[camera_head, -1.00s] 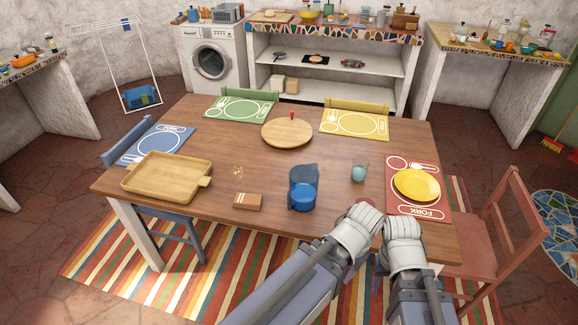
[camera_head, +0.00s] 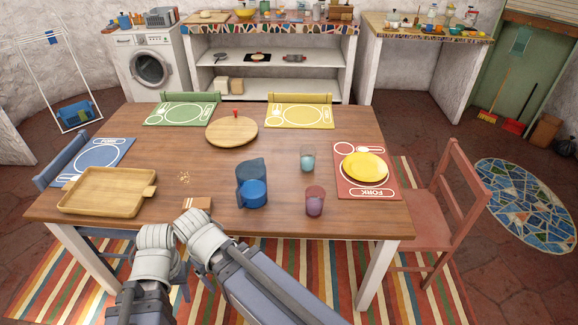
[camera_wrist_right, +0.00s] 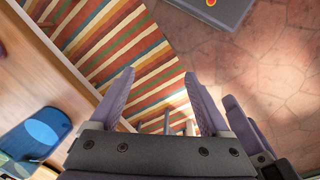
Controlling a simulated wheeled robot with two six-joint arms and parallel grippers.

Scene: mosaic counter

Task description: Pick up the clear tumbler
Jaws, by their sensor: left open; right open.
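A clear tumbler (camera_head: 307,160) with a teal tint in its lower part stands upright on the wooden table (camera_head: 210,157), left of the yellow plate. A second tumbler, purple-red (camera_head: 315,201), stands nearer the front edge. My left gripper (camera_head: 155,236) and right gripper (camera_head: 194,222) are at the table's front edge, well left of both tumblers; their fingers are mostly hidden in the head view. In the right wrist view my right gripper (camera_wrist_right: 158,78) is open and empty, with rug and floor beyond its fingers. Neither gripper touches a tumbler.
A blue jug (camera_head: 250,172) and blue mug (camera_head: 253,194) stand left of the tumblers. A brown block (camera_head: 198,203) lies by my right gripper. A wooden tray (camera_head: 70,207), round board (camera_head: 231,132), and yellow plate (camera_head: 364,166) on a red mat are also on the table. A red chair (camera_head: 455,195) stands right.

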